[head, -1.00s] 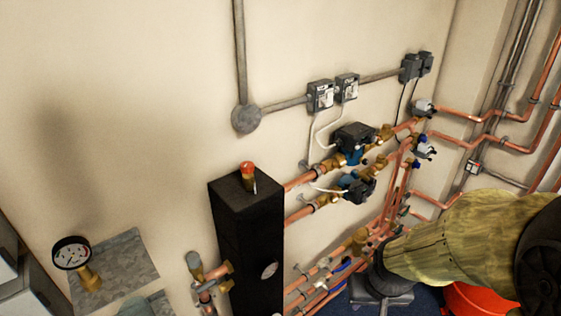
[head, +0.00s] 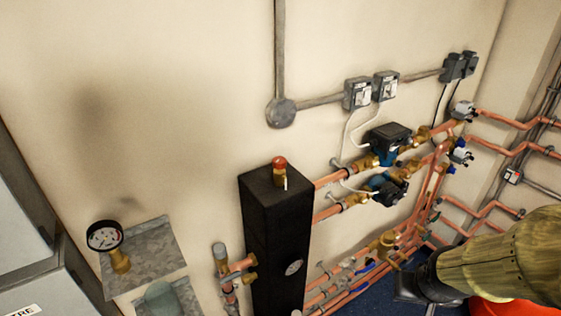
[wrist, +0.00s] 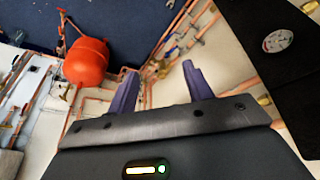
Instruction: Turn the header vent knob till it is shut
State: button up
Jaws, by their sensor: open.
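The header vent knob (head: 279,162) is a small red cap on a brass fitting on top of the tall black header (head: 276,230) in the head view. In the wrist view the black header (wrist: 285,70) with its round dial fills the upper right; the red knob does not show there. My gripper (wrist: 158,80) is open, with two purple fingers apart and nothing between them. In the head view my arm reaches in at the lower right, and its fingers are not clearly visible. The gripper is apart from the knob.
Copper pipes with pumps (head: 388,140) run right of the header. A pressure gauge (head: 104,236) stands on a metal bracket at left. A red vessel (wrist: 87,61) stands near the blue floor.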

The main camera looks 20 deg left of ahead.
jog(key=w+a+r+n+t+y+p, duration=0.1)
jog(key=w+a+r+n+t, duration=0.2)
jog(key=w, duration=0.6)
jog(key=n+y+p, duration=0.3)
jog(key=n+y, duration=0.7)
jog(key=y, duration=0.6)
send_near(285, 164)
jog(key=v, duration=0.6)
jog(key=shift+w+r, duration=0.15)
jog(key=shift+w, duration=0.05)
jog(key=p+x, duration=0.6)
jog(key=x, duration=1)
jog(key=shift+s+a, duration=0.15)
jog(key=shift+a, duration=0.1)
jog(key=shift+w+a+f, duration=0.2)
jog(key=shift+w+a, duration=0.05)
jog(key=shift+a, duration=0.3)
